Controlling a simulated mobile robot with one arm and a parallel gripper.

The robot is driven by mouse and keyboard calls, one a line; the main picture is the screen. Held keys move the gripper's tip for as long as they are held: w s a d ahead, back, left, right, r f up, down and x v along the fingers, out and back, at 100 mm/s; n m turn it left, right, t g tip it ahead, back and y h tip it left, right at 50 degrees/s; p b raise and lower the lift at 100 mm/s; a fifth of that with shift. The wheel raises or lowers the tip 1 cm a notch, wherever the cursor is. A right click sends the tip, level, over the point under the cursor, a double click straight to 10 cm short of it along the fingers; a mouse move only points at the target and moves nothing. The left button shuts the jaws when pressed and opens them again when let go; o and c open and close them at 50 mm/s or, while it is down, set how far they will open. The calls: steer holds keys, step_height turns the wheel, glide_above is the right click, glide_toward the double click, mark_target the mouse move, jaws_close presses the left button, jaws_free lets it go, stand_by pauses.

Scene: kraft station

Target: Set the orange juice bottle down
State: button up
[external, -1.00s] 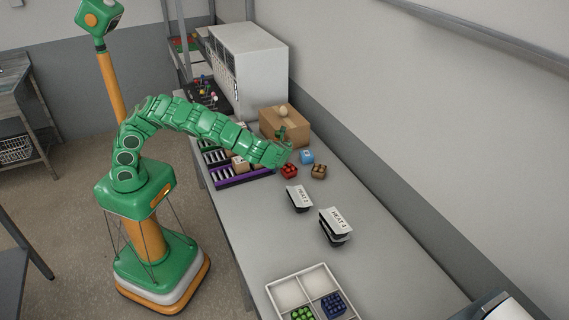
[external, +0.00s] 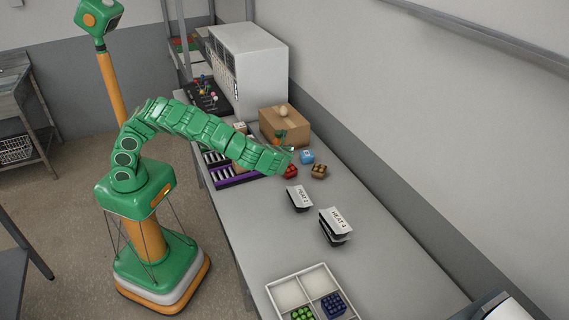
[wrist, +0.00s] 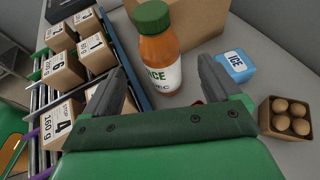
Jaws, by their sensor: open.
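The orange juice bottle (wrist: 160,45) has a green cap and a white label. In the wrist view it stands upright on the grey table in front of the cardboard box (wrist: 210,20). In the external view it is small and partly hidden behind my gripper (external: 290,152). My gripper, also in the wrist view (wrist: 163,66), is open. Its two fingers lie either side of the bottle in the picture, with the bottle beyond the tips and apart from them. Nothing is held.
Numbered cartons (wrist: 62,72) sit in a rack at left.

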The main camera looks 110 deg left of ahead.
steer(key=shift+v, duration=1.25)
